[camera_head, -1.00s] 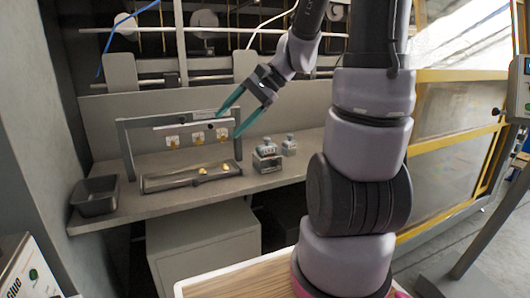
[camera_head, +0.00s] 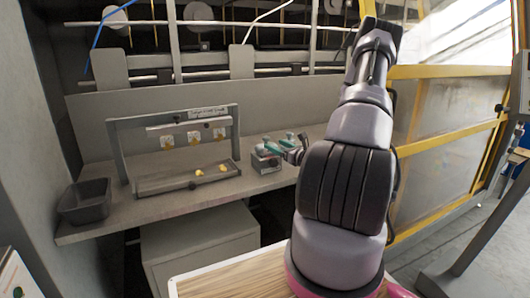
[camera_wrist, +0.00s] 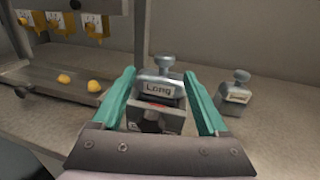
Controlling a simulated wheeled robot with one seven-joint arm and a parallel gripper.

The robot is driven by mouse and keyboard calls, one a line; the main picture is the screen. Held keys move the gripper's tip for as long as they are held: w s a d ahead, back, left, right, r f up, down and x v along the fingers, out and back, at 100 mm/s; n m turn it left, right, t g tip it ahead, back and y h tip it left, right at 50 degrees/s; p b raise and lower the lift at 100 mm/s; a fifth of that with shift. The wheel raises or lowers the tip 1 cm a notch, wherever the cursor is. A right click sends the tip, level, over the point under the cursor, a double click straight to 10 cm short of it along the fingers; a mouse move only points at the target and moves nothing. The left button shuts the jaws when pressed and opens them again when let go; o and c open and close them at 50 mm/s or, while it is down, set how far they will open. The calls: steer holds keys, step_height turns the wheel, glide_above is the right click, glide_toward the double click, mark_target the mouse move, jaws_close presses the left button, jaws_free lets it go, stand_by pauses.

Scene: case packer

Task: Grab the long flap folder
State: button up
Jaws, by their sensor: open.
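The long flap folder (camera_wrist: 158,88) is a grey metal block with a round knob on top and a label reading "Long". It sits upright on a grey stand (camera_wrist: 152,121) on the bench; the stand also shows in the head view (camera_head: 265,164). My gripper (camera_wrist: 158,76) is open, with one teal finger on each side of the folder. I cannot tell whether the fingers touch it. In the head view my gripper (camera_head: 274,147) is low over the bench and partly covers the folder.
A similar smaller knobbed block (camera_wrist: 235,93) with a label stands just right of the folder. Left are a metal frame (camera_head: 117,150) with hanging yellow-marked tags, a tray (camera_head: 160,188) with yellow pieces, and a dark bin (camera_head: 85,203). The bench front is clear.

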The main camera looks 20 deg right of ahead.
steer(key=x, duration=0.7)
steer(key=d+x, duration=0.1)
steer(key=x, duration=0.2)
steer(key=shift+w+a, duration=0.1)
steer(key=shift+w, duration=0.35)
jaws_close()
stand_by(0.9)
